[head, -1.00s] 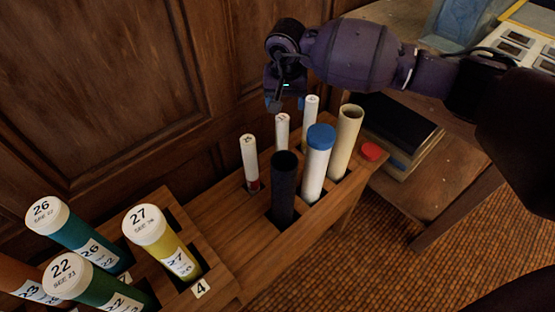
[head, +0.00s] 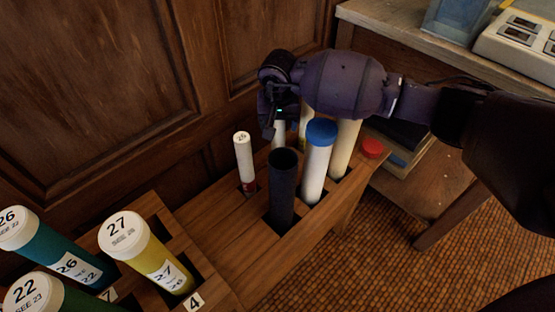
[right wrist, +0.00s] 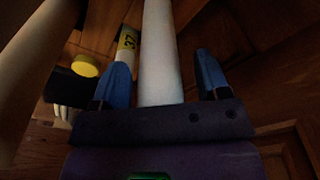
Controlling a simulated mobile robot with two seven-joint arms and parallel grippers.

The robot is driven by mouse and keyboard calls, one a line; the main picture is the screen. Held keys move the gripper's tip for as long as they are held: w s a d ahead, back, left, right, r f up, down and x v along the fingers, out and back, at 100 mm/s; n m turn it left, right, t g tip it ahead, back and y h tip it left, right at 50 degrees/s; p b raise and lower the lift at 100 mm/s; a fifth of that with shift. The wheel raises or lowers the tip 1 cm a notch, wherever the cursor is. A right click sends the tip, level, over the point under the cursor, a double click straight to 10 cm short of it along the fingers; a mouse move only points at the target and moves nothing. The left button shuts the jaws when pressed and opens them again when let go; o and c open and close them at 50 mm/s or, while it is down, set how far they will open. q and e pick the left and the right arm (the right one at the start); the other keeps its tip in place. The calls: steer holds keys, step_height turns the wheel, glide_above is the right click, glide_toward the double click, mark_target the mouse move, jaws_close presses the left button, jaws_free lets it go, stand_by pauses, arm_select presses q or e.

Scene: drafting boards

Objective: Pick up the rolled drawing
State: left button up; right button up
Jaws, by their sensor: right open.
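Several slim white rolls stand upright in slots of a wooden rack (head: 222,222). One roll (head: 243,160) with a red lower part stands at the left. A second roll (head: 279,135) is partly hidden under my right gripper (head: 270,122). A third roll (head: 306,122), with a yellow band, stands just right of it and is partly covered by my arm. In the right wrist view a plain white roll (right wrist: 161,45) stands between the two blue fingers of the open right gripper (right wrist: 163,78), with gaps visible on both sides. My left gripper is out of view.
Close by in the rack stand an open black tube (head: 282,190), a blue-capped white tube (head: 317,165) and a cream tube (head: 346,150). Numbered capped tubes, including yellow tube 27 (head: 158,266), stand at lower left. Wood panelling (head: 90,90) rises behind the rack.

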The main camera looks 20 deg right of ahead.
steer(key=c, duration=1.2)
